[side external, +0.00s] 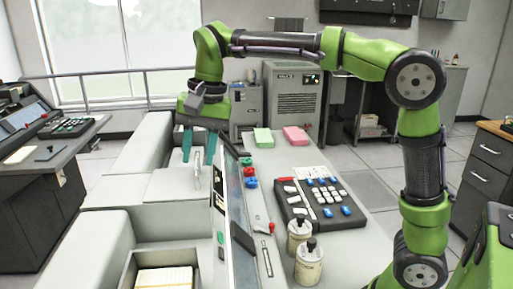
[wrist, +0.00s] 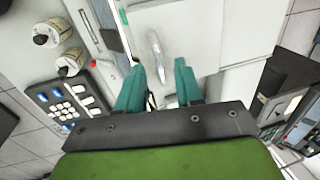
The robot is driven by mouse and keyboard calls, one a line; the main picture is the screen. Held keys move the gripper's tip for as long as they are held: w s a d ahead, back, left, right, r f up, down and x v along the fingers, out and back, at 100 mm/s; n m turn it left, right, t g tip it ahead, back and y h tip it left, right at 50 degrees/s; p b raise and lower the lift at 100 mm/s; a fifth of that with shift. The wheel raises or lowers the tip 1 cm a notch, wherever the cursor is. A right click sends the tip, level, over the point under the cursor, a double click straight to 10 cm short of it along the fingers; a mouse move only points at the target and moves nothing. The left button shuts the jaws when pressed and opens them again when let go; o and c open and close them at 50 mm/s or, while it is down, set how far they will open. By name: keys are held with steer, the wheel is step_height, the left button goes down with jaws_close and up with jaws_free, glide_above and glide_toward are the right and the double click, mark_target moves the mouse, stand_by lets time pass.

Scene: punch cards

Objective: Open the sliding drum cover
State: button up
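The drum cover appears to be the flat light-grey panel (side external: 165,187) on top of the punch machine at left centre. It also shows in the wrist view (wrist: 195,35). A slim silver handle (side external: 197,172) stands on it near the right edge, and it shows in the wrist view (wrist: 156,45) beyond the fingertips. My gripper (side external: 199,160) points down over the handle with its two teal fingers spread. In the wrist view my gripper (wrist: 159,64) is open and empty, roughly lined up with the handle. Contact with the handle cannot be told.
A dark upright panel (side external: 238,190) stands close to the right of the handle. A keypad (side external: 320,200), two bottles (side external: 308,262), and green (side external: 263,138) and pink (side external: 296,134) card stacks sit on the desk. A card tray (side external: 163,279) is in front. Space above the machine is free.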

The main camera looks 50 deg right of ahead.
steer(key=shift+w+a+f, duration=0.1)
steer(key=shift+f, duration=0.35)
steer(key=shift+c, duration=0.2)
jaws_close()
stand_by(1.0)
